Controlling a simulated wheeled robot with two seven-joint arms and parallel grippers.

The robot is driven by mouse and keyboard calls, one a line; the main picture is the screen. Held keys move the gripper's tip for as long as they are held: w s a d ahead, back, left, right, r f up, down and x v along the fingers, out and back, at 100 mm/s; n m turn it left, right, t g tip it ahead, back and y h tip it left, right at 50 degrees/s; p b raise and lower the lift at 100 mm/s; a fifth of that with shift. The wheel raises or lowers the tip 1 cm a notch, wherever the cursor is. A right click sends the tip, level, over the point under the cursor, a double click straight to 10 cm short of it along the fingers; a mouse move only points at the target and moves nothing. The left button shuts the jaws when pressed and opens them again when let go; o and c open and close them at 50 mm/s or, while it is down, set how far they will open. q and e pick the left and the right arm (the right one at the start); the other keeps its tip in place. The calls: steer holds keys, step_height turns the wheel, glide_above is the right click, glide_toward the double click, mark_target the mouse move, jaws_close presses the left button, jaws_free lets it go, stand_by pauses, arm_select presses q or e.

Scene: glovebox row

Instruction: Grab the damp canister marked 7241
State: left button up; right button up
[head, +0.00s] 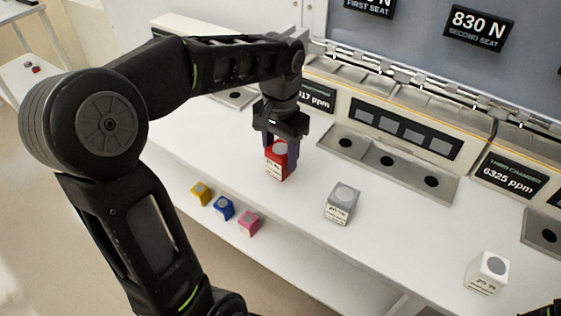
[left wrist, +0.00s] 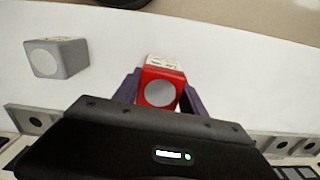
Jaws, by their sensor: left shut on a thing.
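My left gripper (head: 280,143) is shut on a red canister (head: 277,162) with a round grey top and a white label. It holds the canister upright at the white bench; I cannot tell whether its base touches. In the left wrist view the red canister (left wrist: 160,88) sits between the purple fingers (left wrist: 162,90). A grey canister (head: 342,204) stands to the right on the bench and shows in the left wrist view (left wrist: 57,57). A white canister (head: 488,272) stands further right. The label numbers are too small to read. My right gripper is not clearly visible.
A row of chambers with dark round seats (head: 387,161) runs along the back. A screen (head: 513,173) reads 6325 ppm. The bench around the grey canister is clear.

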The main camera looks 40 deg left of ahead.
mark_target(280, 149)
arm_select(q)
step_height(280, 149, up, 7)
stand_by(0.8)
